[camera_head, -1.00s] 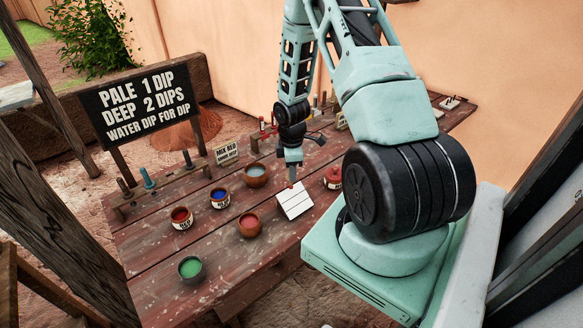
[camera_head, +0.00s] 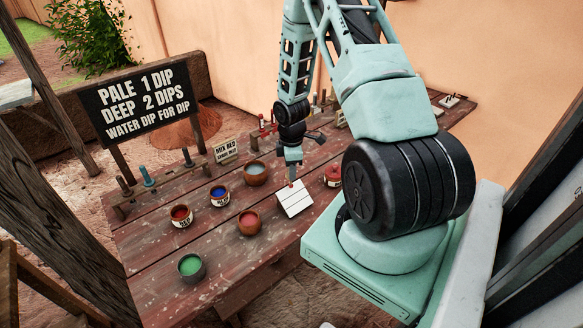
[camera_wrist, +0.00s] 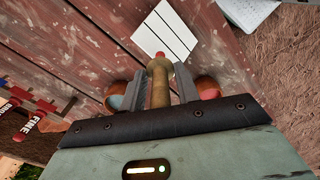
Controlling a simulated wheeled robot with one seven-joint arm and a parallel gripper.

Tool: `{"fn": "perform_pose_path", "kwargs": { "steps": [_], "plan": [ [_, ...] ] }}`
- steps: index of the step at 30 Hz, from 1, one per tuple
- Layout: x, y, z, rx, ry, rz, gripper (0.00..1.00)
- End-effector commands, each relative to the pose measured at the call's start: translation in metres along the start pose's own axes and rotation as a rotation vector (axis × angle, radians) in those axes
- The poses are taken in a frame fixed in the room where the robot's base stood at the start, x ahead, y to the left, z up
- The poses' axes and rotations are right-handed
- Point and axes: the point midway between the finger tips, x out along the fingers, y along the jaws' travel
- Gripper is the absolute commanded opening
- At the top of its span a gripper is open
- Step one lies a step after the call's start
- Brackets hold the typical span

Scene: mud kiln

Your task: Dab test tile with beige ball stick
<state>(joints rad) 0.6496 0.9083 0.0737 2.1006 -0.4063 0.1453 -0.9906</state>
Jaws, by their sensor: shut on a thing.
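The white test tile (camera_head: 295,199) with thin dark lines lies on the plank table, and it also shows in the wrist view (camera_wrist: 172,32). My gripper (camera_head: 292,172) is just above the tile's far edge, pointing down. In the wrist view my gripper (camera_wrist: 158,88) is shut on the tan shaft of the beige ball stick (camera_wrist: 160,92). The stick's rounded end has a red tip, which appears over the tile's edge. I cannot tell whether the tip touches the tile. No red mark shows on the visible tile surface.
A pale water-like bowl (camera_head: 256,173) stands behind. A lidded red pot (camera_head: 333,175) is close right. A black sign (camera_head: 139,105) stands at the back left.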

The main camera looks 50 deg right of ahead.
Motion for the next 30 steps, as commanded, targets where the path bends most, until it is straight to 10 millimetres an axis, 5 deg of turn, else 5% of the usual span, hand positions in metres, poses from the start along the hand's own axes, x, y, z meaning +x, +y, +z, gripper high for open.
{"fn": "perform_pose_path", "kwargs": {
  "steps": [30],
  "plan": [
    [0.010, 0.000, 0.000, 0.001, 0.000, 0.000, 0.12]
  ]
}}
